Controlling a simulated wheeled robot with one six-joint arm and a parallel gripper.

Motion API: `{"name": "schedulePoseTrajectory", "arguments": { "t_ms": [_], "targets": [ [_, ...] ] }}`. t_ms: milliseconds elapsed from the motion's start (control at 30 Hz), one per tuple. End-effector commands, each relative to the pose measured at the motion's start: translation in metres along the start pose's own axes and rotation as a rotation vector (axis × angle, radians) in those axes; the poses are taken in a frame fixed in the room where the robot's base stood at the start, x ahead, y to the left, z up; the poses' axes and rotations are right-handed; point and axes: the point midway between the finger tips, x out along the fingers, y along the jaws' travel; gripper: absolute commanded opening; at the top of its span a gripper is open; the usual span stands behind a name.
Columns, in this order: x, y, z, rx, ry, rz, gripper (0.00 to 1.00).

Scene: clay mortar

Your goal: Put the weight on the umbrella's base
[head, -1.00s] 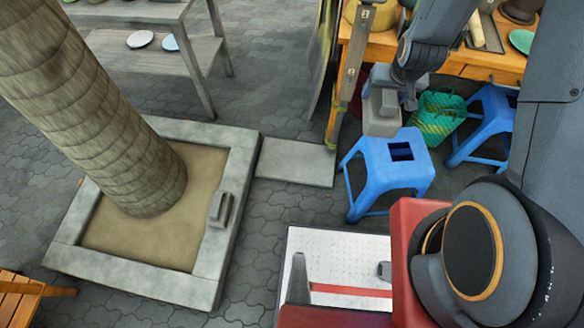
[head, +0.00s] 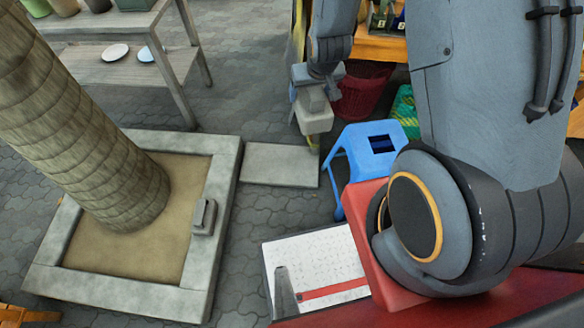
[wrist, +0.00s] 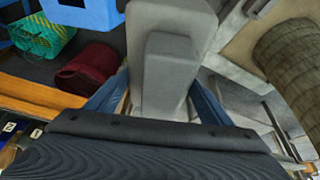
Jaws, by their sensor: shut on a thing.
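My gripper (head: 312,92) is shut on a grey block-shaped weight (head: 316,121) with a narrower raised part. It holds the weight in the air, left of the blue stool in the head view. In the wrist view, the weight (wrist: 170,75) sits between the two fingers. A flat grey slab (head: 275,166) lies on the paving, below and left of the weight in the head view. It may be the umbrella's base, but I cannot tell for sure. No open umbrella shows.
A tree trunk stands in a square stone planter (head: 228,190), with a small grey block (head: 204,217) on its rim. A blue stool (head: 360,150) and a dark red basket (head: 364,92) stand right of the weight. A grey shelf (head: 120,65) stands behind.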

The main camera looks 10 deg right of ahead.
Motion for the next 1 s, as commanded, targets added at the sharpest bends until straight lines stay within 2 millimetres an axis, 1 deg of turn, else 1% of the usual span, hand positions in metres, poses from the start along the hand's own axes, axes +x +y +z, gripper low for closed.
{"name": "schedulePoseTrajectory", "arguments": {
  "t_ms": [33, 1000],
  "targets": [
    [0.012, 0.0, -0.002, -0.001, 0.006, -0.001, 0.12],
    [0.156, -0.002, 0.003, -0.018, 0.008, -0.009, 0.12]
  ]
}}
